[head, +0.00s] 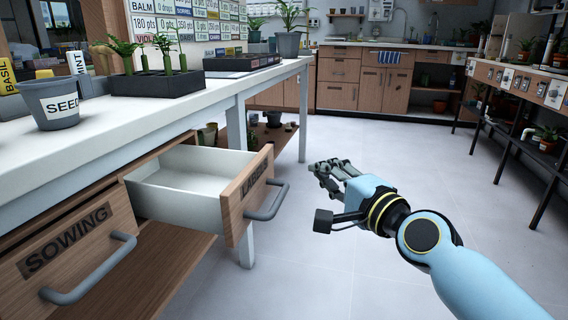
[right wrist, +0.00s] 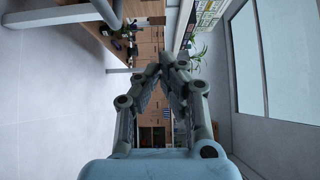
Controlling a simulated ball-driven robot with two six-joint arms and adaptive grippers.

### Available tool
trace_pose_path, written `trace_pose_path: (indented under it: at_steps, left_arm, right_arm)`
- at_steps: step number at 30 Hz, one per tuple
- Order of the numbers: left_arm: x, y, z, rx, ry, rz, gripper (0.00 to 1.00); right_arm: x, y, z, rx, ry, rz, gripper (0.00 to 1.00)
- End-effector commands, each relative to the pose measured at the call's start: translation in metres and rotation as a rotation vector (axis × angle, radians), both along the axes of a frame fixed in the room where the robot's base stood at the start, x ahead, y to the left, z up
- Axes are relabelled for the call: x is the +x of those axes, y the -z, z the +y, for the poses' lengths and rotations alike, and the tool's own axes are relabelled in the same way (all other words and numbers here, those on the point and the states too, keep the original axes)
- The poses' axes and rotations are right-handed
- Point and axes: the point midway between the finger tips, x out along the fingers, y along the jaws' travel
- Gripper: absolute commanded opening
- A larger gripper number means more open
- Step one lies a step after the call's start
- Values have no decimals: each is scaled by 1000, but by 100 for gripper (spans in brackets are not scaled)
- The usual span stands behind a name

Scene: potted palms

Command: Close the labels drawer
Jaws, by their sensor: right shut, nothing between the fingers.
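The labels drawer (head: 248,193) stands pulled out from under the white bench, and its white inside looks empty. Its wooden front carries the word LABELS and a grey bar handle (head: 270,203). My right gripper (head: 318,168) is in the air over the floor, to the right of the handle and apart from it. Its fingers are shut with nothing between them; in the right wrist view the fingertips (right wrist: 160,68) meet. The drawer is not clearly seen in the right wrist view. My left gripper is not in view.
The sowing drawer (head: 68,250) with its own grey handle is at the lower left. The bench top (head: 110,118) holds a SEED pot (head: 49,104) and a black seedling tray (head: 150,82). A bench leg (head: 237,125) stands behind the open drawer. Open floor lies to the right.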

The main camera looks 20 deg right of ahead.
Motion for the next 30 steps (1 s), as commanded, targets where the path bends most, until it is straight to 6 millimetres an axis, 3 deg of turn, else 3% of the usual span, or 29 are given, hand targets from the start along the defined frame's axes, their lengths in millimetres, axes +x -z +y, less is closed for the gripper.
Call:
trace_pose_path:
  at_steps: [10, 18, 30]
  left_arm:
    - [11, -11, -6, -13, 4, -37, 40]
    - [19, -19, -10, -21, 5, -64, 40]
    - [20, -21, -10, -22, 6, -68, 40]
  right_arm:
    - [72, 3, 16, 2, 0, 1, 0]
    - [88, 2, 43, 0, 0, 2, 0]
    - [90, 1, 46, -2, 0, 2, 0]
